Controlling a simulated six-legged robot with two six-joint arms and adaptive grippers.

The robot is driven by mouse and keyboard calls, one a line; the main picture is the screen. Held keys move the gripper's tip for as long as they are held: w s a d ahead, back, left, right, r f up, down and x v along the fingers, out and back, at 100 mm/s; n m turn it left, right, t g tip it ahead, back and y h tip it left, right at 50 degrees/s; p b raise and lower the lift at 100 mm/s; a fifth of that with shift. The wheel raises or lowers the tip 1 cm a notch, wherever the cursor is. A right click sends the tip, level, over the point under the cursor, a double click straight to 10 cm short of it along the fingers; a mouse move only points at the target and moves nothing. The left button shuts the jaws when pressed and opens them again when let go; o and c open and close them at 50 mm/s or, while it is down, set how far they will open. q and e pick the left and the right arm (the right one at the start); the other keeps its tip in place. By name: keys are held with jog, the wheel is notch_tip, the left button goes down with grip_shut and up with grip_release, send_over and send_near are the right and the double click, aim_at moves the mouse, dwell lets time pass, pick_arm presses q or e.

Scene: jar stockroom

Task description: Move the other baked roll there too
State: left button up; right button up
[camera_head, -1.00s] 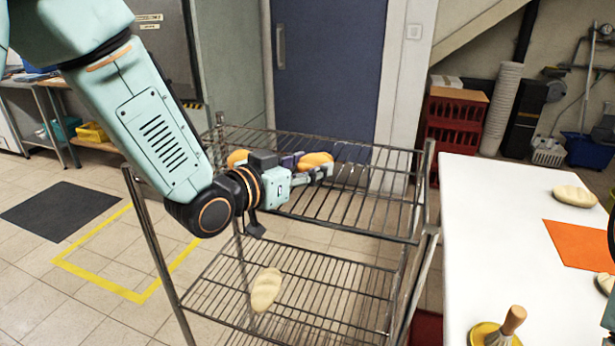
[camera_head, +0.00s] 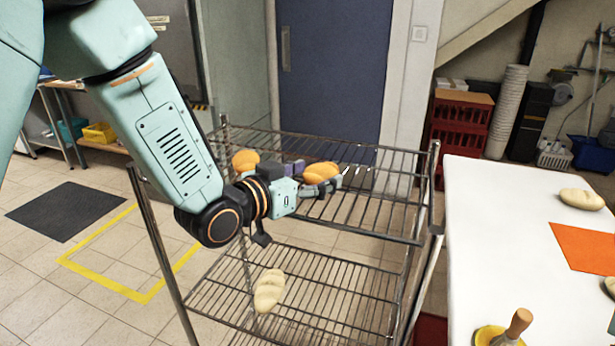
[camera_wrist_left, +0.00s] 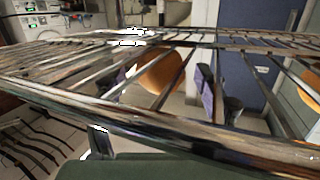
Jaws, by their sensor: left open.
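One golden-brown baked roll (camera_head: 321,172) is at the wire rack's upper shelf (camera_head: 385,205). My left gripper (camera_head: 318,178) is open around this roll, with a finger on either side. The near finger hides part of it. In the left wrist view a baked roll (camera_wrist_left: 160,74) shows through the shelf wires, between the dark finger pads. The other baked roll (camera_head: 245,160) rests on the same shelf to the left, behind my left wrist and partly hidden. My right gripper is not in view.
A pale roll (camera_head: 269,290) lies on the lower shelf (camera_head: 345,290). The white table (camera_head: 490,235) at right holds another pale roll (camera_head: 581,199), an orange mat (camera_head: 585,246) and a wooden-handled tool (camera_head: 518,323). The upper shelf's right part is free. Rack posts stand close to my arm.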

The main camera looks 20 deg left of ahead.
aim_at(310, 175)
pick_arm(q)
jog(key=v, duration=0.6)
jog(key=shift+s+r+p, duration=0.1)
jog(key=shift+r+p, duration=0.05)
jog(key=shift+p, duration=0.2)
jog(key=shift+p+v, duration=0.4)
jog(key=shift+v, duration=0.95)
jog(key=shift+s+r, duration=0.1)
jog(key=shift+s, duration=0.2)
jog(key=p+v, duration=0.2)
jog(key=p, duration=0.2)
jog(key=shift+s+a, duration=0.2)
jog(key=shift+s, duration=0.15)
